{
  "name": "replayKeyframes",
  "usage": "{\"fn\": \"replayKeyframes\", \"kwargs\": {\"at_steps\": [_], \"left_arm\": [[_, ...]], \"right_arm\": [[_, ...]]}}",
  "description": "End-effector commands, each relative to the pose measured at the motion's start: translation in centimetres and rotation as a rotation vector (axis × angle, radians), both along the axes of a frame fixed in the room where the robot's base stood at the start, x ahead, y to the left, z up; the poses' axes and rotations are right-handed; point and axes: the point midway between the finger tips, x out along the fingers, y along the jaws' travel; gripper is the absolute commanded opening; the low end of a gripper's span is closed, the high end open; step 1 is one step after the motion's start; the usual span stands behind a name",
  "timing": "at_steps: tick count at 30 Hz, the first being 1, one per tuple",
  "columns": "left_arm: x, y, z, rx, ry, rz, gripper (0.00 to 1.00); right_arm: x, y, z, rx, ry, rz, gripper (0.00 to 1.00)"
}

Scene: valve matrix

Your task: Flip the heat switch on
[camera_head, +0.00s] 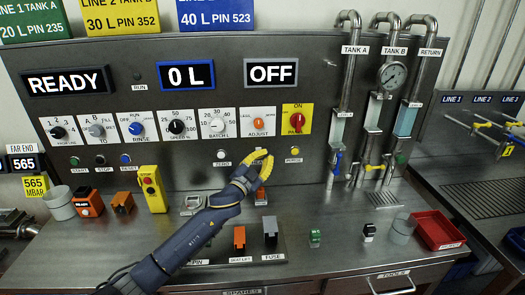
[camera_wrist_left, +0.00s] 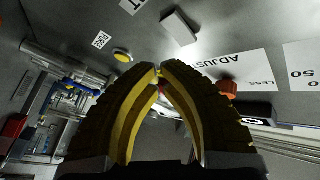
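My left gripper (camera_head: 262,160) has yellow fingers and is raised in front of the control panel (camera_head: 215,75), below the orange ADJUST knob (camera_head: 258,123). In the left wrist view its fingertips (camera_wrist_left: 157,72) meet and look shut, with nothing visibly held. No switch in the head view is clearly labelled heat; the gripper covers part of the panel's lower row. In the wrist view, which sees the panel upside down, a grey block-like part (camera_wrist_left: 178,27) sticks out beyond the fingertips, apart from them. A partly cut-off label (camera_wrist_left: 131,4) is near it. I cannot confirm it is the heat switch. My right gripper is not in view.
A white button (camera_head: 222,164) marked ZERO is left of the gripper, and a yellow button (camera_head: 294,150) is right of it. Valve pipes (camera_head: 344,90) stand to the right. A yellow box (camera_head: 152,190), an orange block (camera_head: 239,238) and a red tray (camera_head: 438,230) are on the bench.

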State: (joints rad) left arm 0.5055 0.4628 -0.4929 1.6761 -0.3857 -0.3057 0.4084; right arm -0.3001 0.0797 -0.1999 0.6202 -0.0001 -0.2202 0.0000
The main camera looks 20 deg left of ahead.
Motion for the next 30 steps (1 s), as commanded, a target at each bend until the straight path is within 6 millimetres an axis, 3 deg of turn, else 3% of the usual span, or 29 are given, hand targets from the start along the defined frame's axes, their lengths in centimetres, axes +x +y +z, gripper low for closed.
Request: {"fn": "replayKeyframes", "kwargs": {"at_steps": [18, 19, 21, 30], "left_arm": [[0.92, 0.9, 0.15, 0.0, 0.0, 0.006, 0.0], [0.92, 0.89, 0.16, 0.0, 0.0, 0.006, 0.04], [0.92, 0.88, 0.15, 0.0, 0.0, 0.006, 0.0], [0.91, 0.87, 0.15, 0.0, 0.0, 0.006, 0.0]], "right_arm": [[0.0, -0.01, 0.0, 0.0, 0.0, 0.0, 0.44], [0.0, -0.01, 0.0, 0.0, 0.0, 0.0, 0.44], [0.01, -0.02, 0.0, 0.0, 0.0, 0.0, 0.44], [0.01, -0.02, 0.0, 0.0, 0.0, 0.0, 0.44]]}}
